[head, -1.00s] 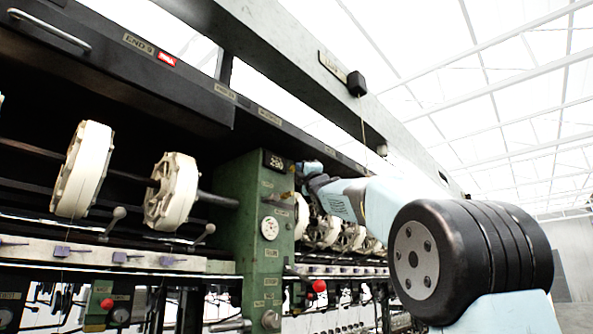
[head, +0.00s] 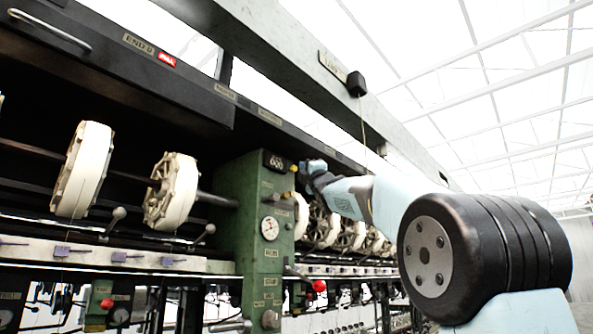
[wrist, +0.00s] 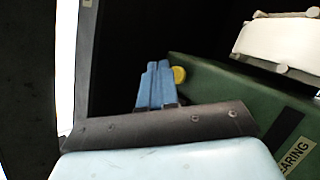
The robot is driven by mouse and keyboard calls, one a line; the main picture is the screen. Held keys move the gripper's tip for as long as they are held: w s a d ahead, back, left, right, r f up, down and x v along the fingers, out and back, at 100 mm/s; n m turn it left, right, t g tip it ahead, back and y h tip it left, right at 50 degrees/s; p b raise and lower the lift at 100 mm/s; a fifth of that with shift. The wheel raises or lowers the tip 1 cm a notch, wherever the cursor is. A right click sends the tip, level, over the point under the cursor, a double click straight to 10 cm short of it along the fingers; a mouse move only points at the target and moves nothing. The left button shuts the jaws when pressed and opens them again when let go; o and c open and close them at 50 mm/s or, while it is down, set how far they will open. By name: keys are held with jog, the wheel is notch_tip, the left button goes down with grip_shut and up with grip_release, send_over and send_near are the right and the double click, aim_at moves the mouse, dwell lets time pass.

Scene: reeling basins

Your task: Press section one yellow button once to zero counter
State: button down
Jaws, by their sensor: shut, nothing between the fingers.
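The yellow button (head: 293,168) sits on the side of the green column, at the right edge of the counter (head: 273,162). The counter's small digits appear to read all zeros. In the wrist view the yellow button (wrist: 179,75) shows as a round knob on the green housing, just right of my fingertips. My gripper (head: 302,167) is shut and empty, and in the head view it is slightly right of the button with a small gap. Its blue fingers (wrist: 154,68) lie together in the wrist view.
The green column (head: 257,215) carries a round gauge (head: 270,228). White reels (head: 172,191) stand to its left, and more reels (head: 325,225) lie behind my arm. A red knob (head: 319,286) is lower right. A dark beam (head: 130,75) runs above.

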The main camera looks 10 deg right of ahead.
jog(key=shift+s+d, duration=0.1)
dwell(0.3)
jog(key=s+d, duration=0.1)
jog(key=s, duration=0.1)
jog(key=s+d, duration=0.1)
jog(key=shift+s+d, duration=0.35)
jog(key=shift+s, duration=0.05)
dwell(0.8)
